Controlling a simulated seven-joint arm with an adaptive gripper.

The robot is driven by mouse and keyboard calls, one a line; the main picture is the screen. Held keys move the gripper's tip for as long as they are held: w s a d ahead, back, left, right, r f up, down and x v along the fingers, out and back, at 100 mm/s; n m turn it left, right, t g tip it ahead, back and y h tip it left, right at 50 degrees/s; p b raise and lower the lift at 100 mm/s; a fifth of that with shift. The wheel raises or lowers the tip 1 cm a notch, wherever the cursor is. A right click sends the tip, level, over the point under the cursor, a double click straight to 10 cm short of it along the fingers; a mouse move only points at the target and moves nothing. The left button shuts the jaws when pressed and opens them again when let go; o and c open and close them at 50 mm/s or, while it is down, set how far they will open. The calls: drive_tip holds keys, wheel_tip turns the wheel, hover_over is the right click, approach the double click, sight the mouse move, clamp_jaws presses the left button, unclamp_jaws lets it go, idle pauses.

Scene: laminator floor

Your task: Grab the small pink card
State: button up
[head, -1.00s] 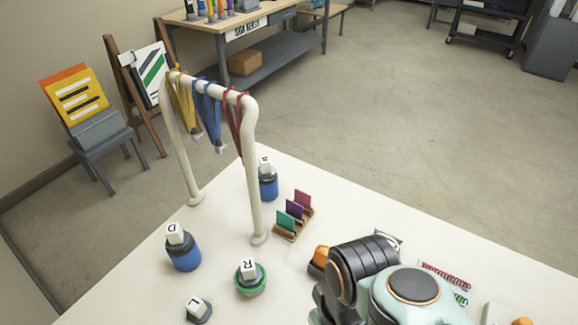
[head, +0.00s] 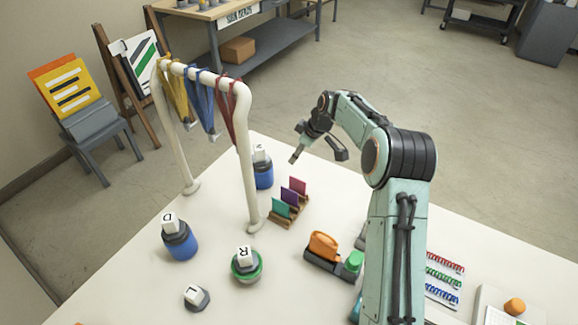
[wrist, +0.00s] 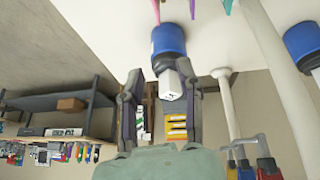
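The small pink card (head: 298,186) stands upright in the rearmost slot of a brown wooden holder (head: 276,222), behind a purple card (head: 290,197) and a teal card (head: 281,208). In the wrist view, the lower part of the pink card (wrist: 156,9) shows at the top edge. My gripper (head: 318,154) is open and empty, its fingers spread, above and behind the pink card near the table's far edge. The fingers also show in the wrist view (wrist: 162,88), apart from the card.
A white rack (head: 243,150) with yellow, blue and red lanyards stands left of the holder. A blue jar (head: 262,172) with a lettered cube stands close behind the cards. More cube-topped jars stand front left. An orange-and-black tool (head: 323,246) lies right of the holder.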

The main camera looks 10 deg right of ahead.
hover_over(298, 181)
drive_tip(key=s+d, duration=0.1)
wheel_tip(298, 181, down, 5)
drive_tip(key=shift+s+d+f+m+g, duration=0.1)
drive_tip(key=shift+d+f+m+g, duration=0.2)
drive_tip(key=shift+f+m+g, duration=0.15)
drive_tip(key=x, duration=0.5)
drive_tip(key=shift+a+f, duration=0.15)
drive_tip(key=shift+f, duration=0.2)
clamp_jaws()
